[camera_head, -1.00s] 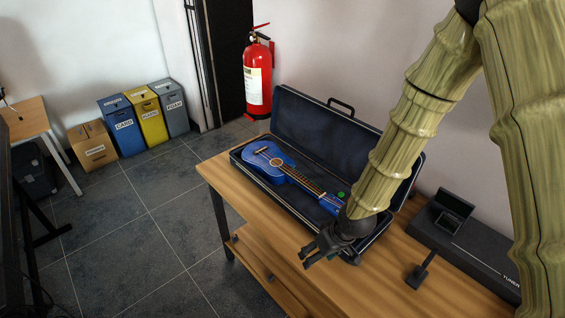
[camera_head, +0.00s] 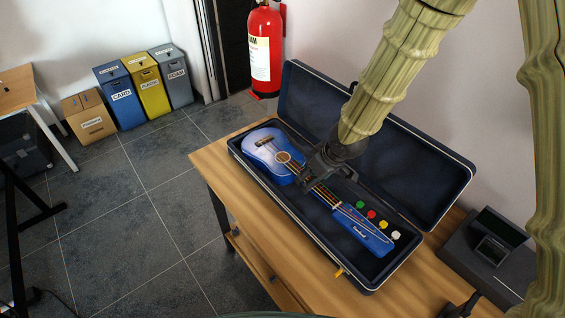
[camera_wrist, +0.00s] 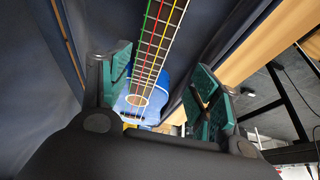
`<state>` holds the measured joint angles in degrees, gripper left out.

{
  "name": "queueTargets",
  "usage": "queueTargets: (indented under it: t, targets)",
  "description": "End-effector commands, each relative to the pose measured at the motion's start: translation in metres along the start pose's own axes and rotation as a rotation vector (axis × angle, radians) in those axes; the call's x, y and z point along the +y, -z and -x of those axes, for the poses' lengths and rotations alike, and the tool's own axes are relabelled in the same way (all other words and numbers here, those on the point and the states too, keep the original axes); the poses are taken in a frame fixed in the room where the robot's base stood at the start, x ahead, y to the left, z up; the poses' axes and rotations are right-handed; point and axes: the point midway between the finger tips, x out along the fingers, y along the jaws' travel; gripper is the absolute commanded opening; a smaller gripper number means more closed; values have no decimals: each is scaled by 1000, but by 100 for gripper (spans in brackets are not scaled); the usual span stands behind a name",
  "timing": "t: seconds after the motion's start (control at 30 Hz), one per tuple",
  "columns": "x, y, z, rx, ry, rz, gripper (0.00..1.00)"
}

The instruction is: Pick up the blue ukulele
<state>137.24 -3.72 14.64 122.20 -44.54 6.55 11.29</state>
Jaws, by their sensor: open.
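The blue ukulele (camera_head: 279,162) lies face up in an open dark case (camera_head: 428,196) on a wooden table. Its body is at the upper left and its headstock (camera_head: 368,235) at the lower right. My gripper (camera_head: 308,180) is open, over the neck close to the body, and hides part of the neck. In the wrist view, the ukulele's neck and strings (camera_wrist: 158,40) run between my two green-padded fingers (camera_wrist: 162,90), with the body (camera_wrist: 150,96) beyond. I cannot tell whether the fingers touch it.
Several coloured pegs (camera_head: 371,214) stick up beside the headstock. The raised case lid stands behind the ukulele. A black tuner box (camera_head: 490,250) sits at the table's right.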

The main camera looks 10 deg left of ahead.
Motion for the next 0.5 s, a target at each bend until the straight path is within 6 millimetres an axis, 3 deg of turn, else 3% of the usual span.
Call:
queueTargets:
  t: [0.1, 0.5]
  targets:
    - [7, 3, -17, -6, 9, -5, 63]
    - [14, 15, -48, -13, 17, -3, 63]
